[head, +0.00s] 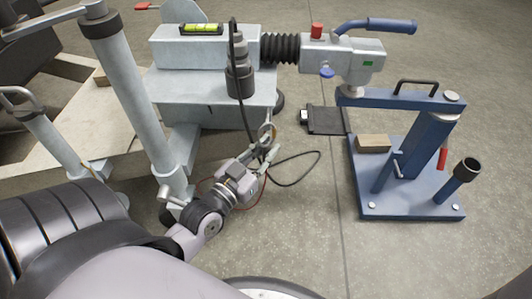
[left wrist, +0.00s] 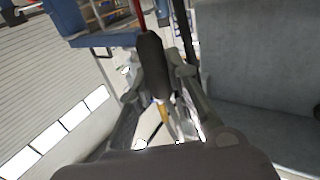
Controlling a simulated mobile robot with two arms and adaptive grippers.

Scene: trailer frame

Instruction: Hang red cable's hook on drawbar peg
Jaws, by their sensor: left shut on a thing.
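My left gripper (head: 265,149) is at the front side of the grey drawbar housing (head: 205,88), low beside its lower edge. In the left wrist view its fingers (left wrist: 160,85) are closed on a black sleeve (left wrist: 151,62) with the red cable (left wrist: 139,14) running out of its top end. A small yellowish piece (left wrist: 166,122) shows between the fingers; I cannot tell whether it is the hook. In the head view thin red cable (head: 260,187) hangs below the gripper. I cannot make out the drawbar peg. My right gripper is not in view.
A black plug (head: 239,82) and black cable hang in front of the housing; a black cable loop (head: 318,160) lies to the right. A grey post (head: 135,100) stands left of my forearm. A blue stand (head: 415,205) is at the right, with open floor between.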

